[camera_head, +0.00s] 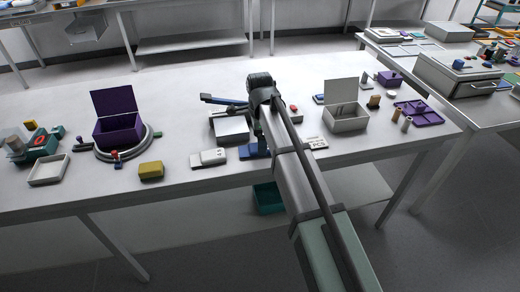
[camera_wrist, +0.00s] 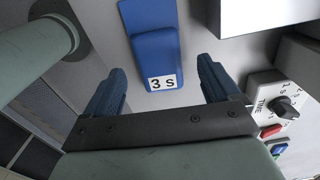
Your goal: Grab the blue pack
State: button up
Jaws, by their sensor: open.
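The blue pack (camera_wrist: 155,48) lies flat on the table in the wrist view, with a white "3 s" label at its near end. It also shows in the head view (camera_head: 246,152), beside my arm and partly hidden by it. My gripper (camera_wrist: 162,72) is open, with its two blue fingers apart. In the wrist view the labelled end of the pack appears between the fingertips, with a gap on each side. I cannot tell how high the fingers are above it. In the head view my arm mostly hides the gripper.
A white timer box (camera_wrist: 277,108) with a dial and coloured buttons is close to the right finger. A white block-like thing (camera_wrist: 262,18) is beyond it. In the head view, a purple open box (camera_head: 118,128) and yellow block (camera_head: 151,170) stand left, and a grey open box (camera_head: 346,122) right.

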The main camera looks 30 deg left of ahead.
jog(key=shift+f, duration=1.25)
jog(key=shift+c, duration=0.4)
jog(key=c, duration=1.1)
